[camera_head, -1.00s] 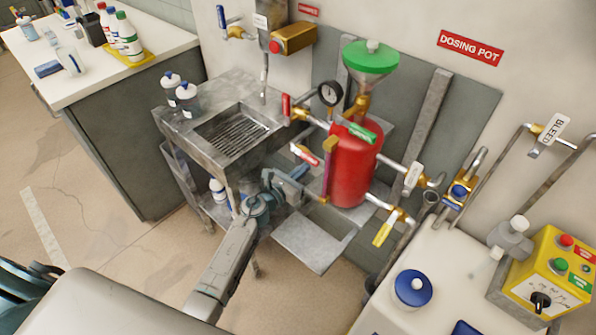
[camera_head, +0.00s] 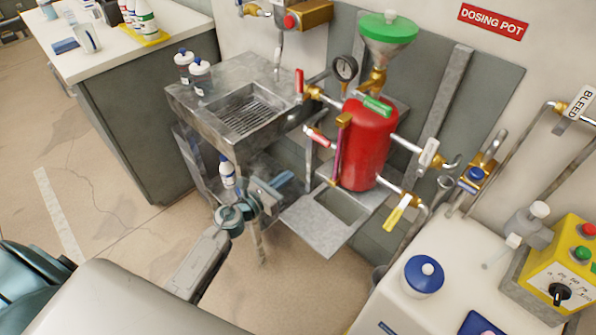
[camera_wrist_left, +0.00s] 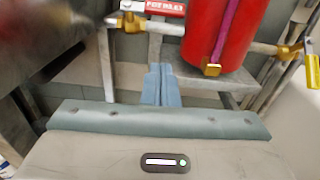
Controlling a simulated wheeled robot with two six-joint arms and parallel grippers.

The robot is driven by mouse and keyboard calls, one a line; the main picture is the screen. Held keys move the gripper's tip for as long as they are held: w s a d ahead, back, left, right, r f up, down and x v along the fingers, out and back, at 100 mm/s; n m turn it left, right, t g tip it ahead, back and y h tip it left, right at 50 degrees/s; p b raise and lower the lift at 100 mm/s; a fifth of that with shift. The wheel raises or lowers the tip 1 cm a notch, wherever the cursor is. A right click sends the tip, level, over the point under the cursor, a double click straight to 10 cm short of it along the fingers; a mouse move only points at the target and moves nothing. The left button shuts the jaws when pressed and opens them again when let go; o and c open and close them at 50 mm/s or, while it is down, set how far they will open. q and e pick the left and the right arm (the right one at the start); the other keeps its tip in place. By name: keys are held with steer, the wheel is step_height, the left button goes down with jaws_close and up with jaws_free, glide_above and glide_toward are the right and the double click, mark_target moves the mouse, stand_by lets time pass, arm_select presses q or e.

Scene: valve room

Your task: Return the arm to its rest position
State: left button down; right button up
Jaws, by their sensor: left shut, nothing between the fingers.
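My left arm comes in from the lower left of the head view, and its gripper (camera_head: 284,180) is shut and empty. It is below the metal sink and left of the red dosing pot (camera_head: 369,145), apart from the pot in the picture. In the left wrist view the blue-grey fingers (camera_wrist_left: 160,84) lie together, pointing toward the pipework under the pot. The red pot (camera_wrist_left: 222,30) fills the upper right there. My right gripper does not show in either view.
The metal sink (camera_head: 205,103) holds two bottles. A metal tray (camera_head: 310,228) projects below the pot. A yellow-handled valve (camera_head: 396,218) is on the lower pipe. A white tank with a blue cap (camera_head: 424,274) stands lower right. Open floor (camera_head: 110,215) lies left of my arm.

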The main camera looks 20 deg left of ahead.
arm_select(q)
steer(key=s+a+f+n+g+y, duration=0.2)
steer(key=s+a+f+n+y, duration=0.15)
steer(key=f+n, duration=0.5)
steer(key=s+a+f+n+g+y, duration=0.1)
steer(key=s+a+f+n+y, duration=0.1)
steer(key=s+f+n, duration=0.6)
steer(key=s+a+f+n+g+y, duration=0.25)
steer(key=f+n, duration=0.35)
steer(key=f, duration=0.5)
steer(key=s+d+f+n+g, duration=0.1)
steer(key=s+f+n+g, duration=0.2)
steer(key=s, duration=0.7)
steer(key=s+d+f+n+g, duration=0.1)
steer(key=s+f+n+g, duration=0.2)
steer(key=s+f+n, duration=0.5)
steer(key=s+d+f+n+g, duration=0.2)
steer(key=s+f+n, duration=0.4)
steer(key=s, duration=0.5)
step_height(320, 180, down, 3)
steer(key=shift+s+r+g+h, duration=0.2)
steer(key=shift+s+g+h, duration=0.2)
steer(key=shift+g, duration=0.45)
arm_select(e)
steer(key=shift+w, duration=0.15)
